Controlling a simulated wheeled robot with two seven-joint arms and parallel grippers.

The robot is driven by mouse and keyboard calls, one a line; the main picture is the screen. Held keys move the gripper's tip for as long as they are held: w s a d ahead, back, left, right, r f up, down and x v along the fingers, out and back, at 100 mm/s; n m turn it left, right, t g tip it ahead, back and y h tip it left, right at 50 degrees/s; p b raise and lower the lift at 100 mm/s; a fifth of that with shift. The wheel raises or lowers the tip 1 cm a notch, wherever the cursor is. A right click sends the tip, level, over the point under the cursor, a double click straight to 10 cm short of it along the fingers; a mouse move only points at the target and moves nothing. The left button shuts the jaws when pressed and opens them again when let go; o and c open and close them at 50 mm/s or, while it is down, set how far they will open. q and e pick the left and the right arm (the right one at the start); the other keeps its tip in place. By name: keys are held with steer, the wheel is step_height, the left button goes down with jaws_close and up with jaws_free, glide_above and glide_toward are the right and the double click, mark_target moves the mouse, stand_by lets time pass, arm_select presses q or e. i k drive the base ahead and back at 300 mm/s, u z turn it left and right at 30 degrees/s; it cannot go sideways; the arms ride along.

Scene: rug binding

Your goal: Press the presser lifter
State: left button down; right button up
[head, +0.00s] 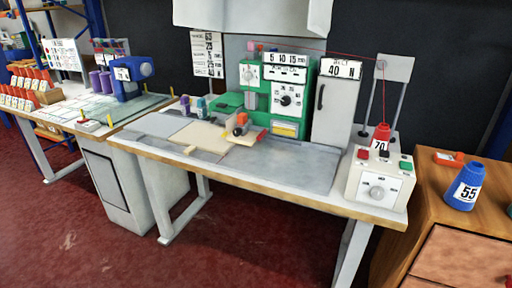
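A green binding machine (254,102) stands at the back of the middle table, with a dial and a panel marked 5 10 15. At its front left is an orange and dark part (240,122) above a cream board (200,137). A small red tab (261,135) shows just right of that part. I cannot tell for sure which of these parts is the presser lifter. Neither of my grippers is in view.
A control box (378,181) with a knob, coloured buttons and a red cone (381,136) marked 70 stands at the table's right end. A wooden cabinet (435,210) holds a blue cone (464,187). The grey tabletop (290,168) is clear in front.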

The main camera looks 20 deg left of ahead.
mark_target(263, 130)
steer(key=z, duration=1.2)
steer(key=i, duration=0.7)
steer(key=u, duration=1.2)
